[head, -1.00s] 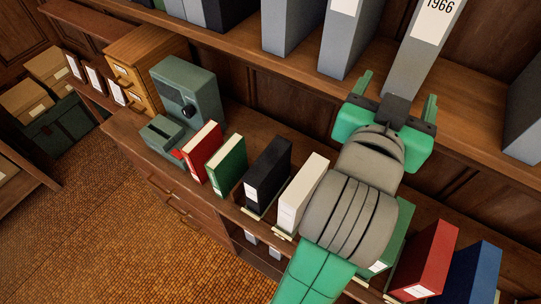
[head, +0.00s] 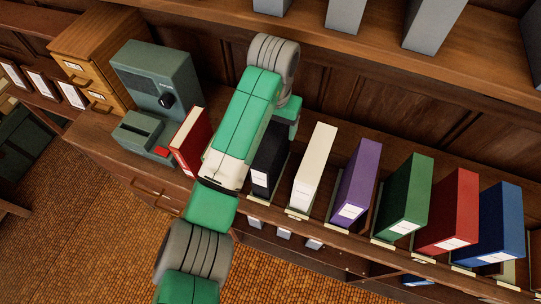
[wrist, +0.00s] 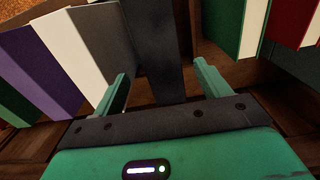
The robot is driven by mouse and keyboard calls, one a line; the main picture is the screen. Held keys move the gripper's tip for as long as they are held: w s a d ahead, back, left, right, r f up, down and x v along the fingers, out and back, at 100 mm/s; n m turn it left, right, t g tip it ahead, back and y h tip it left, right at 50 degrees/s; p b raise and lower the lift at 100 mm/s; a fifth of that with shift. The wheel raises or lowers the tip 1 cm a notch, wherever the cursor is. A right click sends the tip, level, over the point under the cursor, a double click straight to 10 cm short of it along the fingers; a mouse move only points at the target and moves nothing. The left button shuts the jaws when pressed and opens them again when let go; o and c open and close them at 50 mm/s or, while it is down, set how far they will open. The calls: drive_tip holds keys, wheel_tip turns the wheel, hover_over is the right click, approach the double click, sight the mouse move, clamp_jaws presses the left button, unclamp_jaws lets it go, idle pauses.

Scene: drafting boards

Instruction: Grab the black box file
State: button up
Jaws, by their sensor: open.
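The black box file (head: 268,160) stands upright on the lower shelf, left of the white file. My arm covers part of it in the head view. My gripper is at the file's upper rear in that view, with its fingers mostly hidden. In the wrist view my gripper (wrist: 161,70) is open, with one green finger on each side. The dark black box file (wrist: 160,45) shows between and beyond the fingertips. I cannot tell whether a finger touches it.
The white file (head: 314,165) stands close on the right, then the purple file (head: 355,180) and several others. The red file (head: 190,140) and a grey-green machine (head: 155,80) are on the left. Grey files stand on the shelf above.

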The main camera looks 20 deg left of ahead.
sight(272, 138)
drive_tip(key=shift+s+a+f, duration=0.1)
drive_tip(key=shift+s+a, duration=0.05)
drive_tip(key=shift+s, duration=0.05)
drive_tip(key=shift+s+f, duration=0.15)
drive_tip(key=shift+f, duration=3.75)
drive_tip(key=shift+r, duration=0.1)
clamp_jaws()
